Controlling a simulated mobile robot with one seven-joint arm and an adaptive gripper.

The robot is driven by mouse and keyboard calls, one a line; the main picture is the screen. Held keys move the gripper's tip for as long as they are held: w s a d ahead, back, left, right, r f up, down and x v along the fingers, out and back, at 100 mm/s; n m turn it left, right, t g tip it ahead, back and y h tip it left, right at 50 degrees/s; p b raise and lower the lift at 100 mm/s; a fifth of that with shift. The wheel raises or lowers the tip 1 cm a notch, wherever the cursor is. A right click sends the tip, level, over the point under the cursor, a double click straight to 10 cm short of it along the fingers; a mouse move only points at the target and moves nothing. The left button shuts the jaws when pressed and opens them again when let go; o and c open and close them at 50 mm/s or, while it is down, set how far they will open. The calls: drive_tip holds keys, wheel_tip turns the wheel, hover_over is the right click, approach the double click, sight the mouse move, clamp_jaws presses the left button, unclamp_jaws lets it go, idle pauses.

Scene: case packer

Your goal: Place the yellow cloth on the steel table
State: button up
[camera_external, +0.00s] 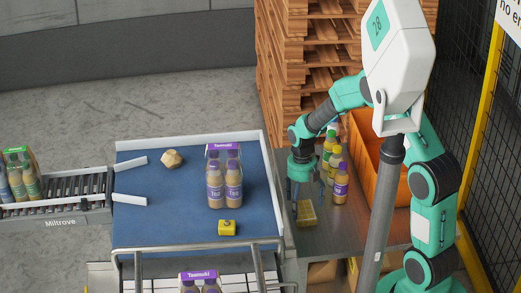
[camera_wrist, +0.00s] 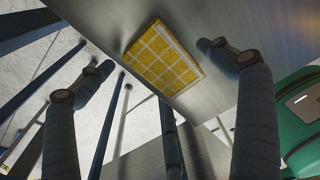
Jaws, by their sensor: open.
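The yellow cloth (camera_external: 306,214) lies flat near the left edge of the steel table (camera_external: 340,228). In the wrist view the cloth (camera_wrist: 162,60) is a yellow rectangle with a pale grid pattern, lying on the grey metal surface close to its edge. My gripper (camera_external: 305,187) points down just above and behind the cloth. Its fingers are spread wide and empty, and in the wrist view they show on either side of the cloth without touching it.
Several bottles (camera_external: 335,165) stand on the steel table behind my gripper, near an orange crate (camera_external: 388,180). Left of the table, the blue conveyor (camera_external: 165,215) carries a bottle pack (camera_external: 224,180), a yellow object (camera_external: 228,228) and a beige lump (camera_external: 172,159). Stacked pallets (camera_external: 283,60) rise behind.

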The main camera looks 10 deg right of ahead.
sight(302, 207)
wheel_tip(302, 207, up, 10)
drive_tip(key=w, duration=0.1)
drive_tip(key=shift+w+r+p, duration=0.15)
drive_tip(key=shift+r+p, duration=0.1)
drive_tip(key=shift+p, duration=0.1)
idle(0.6)
drive_tip(key=s+d+r+m+t, duration=0.2)
drive_tip(key=s+d+r+m, duration=0.2)
drive_tip(key=d+r+m, duration=0.6)
drive_tip(key=s+d+r+m+t, duration=0.1)
drive_tip(key=s+d+r+m, duration=0.45)
drive_tip(key=r, duration=0.55)
drive_tip(key=s+d+r+m+t, duration=0.2)
drive_tip(key=s+d+r+m, duration=0.1)
drive_tip(key=s+d+m, duration=0.3)
drive_tip(key=s+d+r+m+t, duration=0.2)
drive_tip(key=s+d+m, duration=0.4)
drive_tip(key=s+m, duration=0.4)
drive_tip(key=r+m, duration=0.1)
drive_tip(key=m, duration=0.4)
drive_tip(key=shift+s+r, duration=0.25)
drive_tip(key=shift+r, duration=0.15)
